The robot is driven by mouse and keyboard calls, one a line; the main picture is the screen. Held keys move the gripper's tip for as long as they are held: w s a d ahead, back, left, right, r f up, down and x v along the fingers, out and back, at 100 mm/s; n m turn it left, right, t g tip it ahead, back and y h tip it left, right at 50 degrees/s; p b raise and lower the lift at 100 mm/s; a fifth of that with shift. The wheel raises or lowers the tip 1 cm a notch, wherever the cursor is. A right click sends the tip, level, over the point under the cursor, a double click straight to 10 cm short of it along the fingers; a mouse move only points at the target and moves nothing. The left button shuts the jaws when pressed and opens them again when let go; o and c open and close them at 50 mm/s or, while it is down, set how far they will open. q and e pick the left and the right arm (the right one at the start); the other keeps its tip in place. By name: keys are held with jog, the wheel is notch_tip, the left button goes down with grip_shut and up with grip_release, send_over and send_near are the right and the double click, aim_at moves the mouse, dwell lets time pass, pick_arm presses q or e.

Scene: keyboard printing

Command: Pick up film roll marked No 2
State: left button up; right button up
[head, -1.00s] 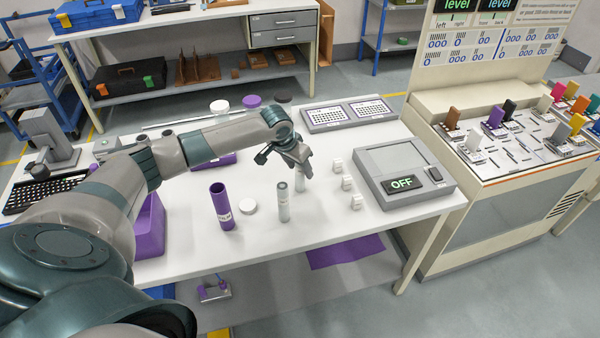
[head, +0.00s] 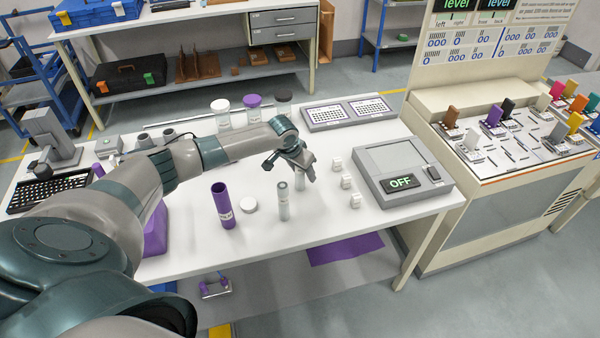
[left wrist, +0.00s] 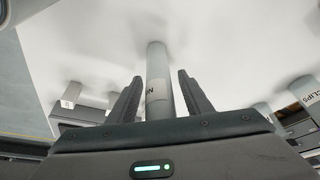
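The front roll (head: 283,203) stands free, with a label too small to read. In the left wrist view a pale roll (left wrist: 157,75) with a partly visible label stands between the fingers of my left gripper (left wrist: 158,98). The fingers are open, with a gap on either side. I cannot read a number on either roll. My right gripper is out of view.
Small white blocks (head: 346,181) and a grey device reading OFF (head: 400,170) are to the right.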

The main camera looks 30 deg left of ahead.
pick_arm(q)
jog(key=c, duration=0.9)
jog(key=shift+c, duration=0.2)
jog(key=shift+r, duration=0.1)
jog(key=shift+r+b, duration=0.3)
jog(key=shift+r, duration=0.05)
jog(key=s+d+r+b, duration=0.2)
jog(key=d+r+b, duration=0.2)
jog(key=d+r, duration=0.6)
jog(key=shift+s+d+b, duration=0.4)
jog(key=shift+d, duration=0.25)
jog(key=shift+r, duration=0.1)
